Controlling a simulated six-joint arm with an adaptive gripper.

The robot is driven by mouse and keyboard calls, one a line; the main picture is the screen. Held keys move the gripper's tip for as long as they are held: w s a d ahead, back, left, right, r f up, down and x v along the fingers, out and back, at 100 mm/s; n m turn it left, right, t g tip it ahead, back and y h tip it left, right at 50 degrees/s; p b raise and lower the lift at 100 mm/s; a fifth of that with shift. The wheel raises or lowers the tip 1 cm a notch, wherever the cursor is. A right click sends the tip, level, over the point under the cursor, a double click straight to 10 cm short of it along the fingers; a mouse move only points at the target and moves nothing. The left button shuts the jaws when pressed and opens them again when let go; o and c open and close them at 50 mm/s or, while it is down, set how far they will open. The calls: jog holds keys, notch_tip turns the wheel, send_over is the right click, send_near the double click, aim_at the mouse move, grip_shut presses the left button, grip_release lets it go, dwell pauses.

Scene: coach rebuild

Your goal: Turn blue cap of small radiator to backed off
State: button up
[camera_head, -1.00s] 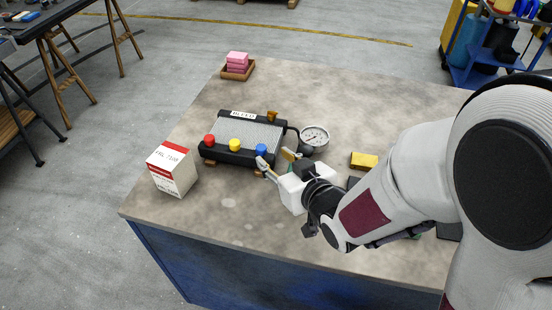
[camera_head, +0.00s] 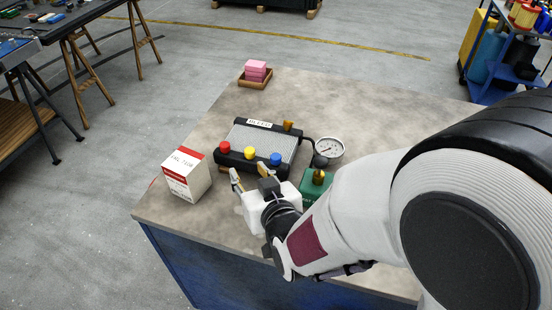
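The small radiator (camera_head: 262,140) lies on the bench with a grey finned core and black end tanks. A red cap (camera_head: 225,147), a yellow cap (camera_head: 250,153) and a blue cap (camera_head: 275,159) stand along its near edge, blue at the right. My gripper (camera_head: 249,174) is just in front of that edge, near the yellow and blue caps. Its pale fingers look spread, with nothing seen between them. The blue cap shows clear of the fingers. I cannot tell the cap's turned position, as any mark is too small.
A pressure gauge (camera_head: 329,151) stands right of the radiator. A green block with a brass knob (camera_head: 315,184) sits beside my gripper. A red-and-white box (camera_head: 187,174) stands left. A wooden tray (camera_head: 244,82) with pink blocks is at the back. The bench (camera_head: 385,112) is bare behind the gauge.

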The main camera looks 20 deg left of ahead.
jog(key=m, duration=0.1)
jog(key=m+t+h, duration=0.2)
jog(key=m+h, duration=0.1)
jog(key=h, duration=0.2)
send_near(276, 159)
jog(key=shift+w, duration=0.65)
jog(key=shift+a+f, duration=0.15)
jog(key=shift+f, duration=0.3)
jog(key=shift+w+f, duration=0.1)
jog(key=shift+w, duration=0.05)
jog(key=shift+x, duration=3.75)
jog(key=shift+a, duration=0.1)
jog(key=shift+c, duration=0.3)
grip_shut()
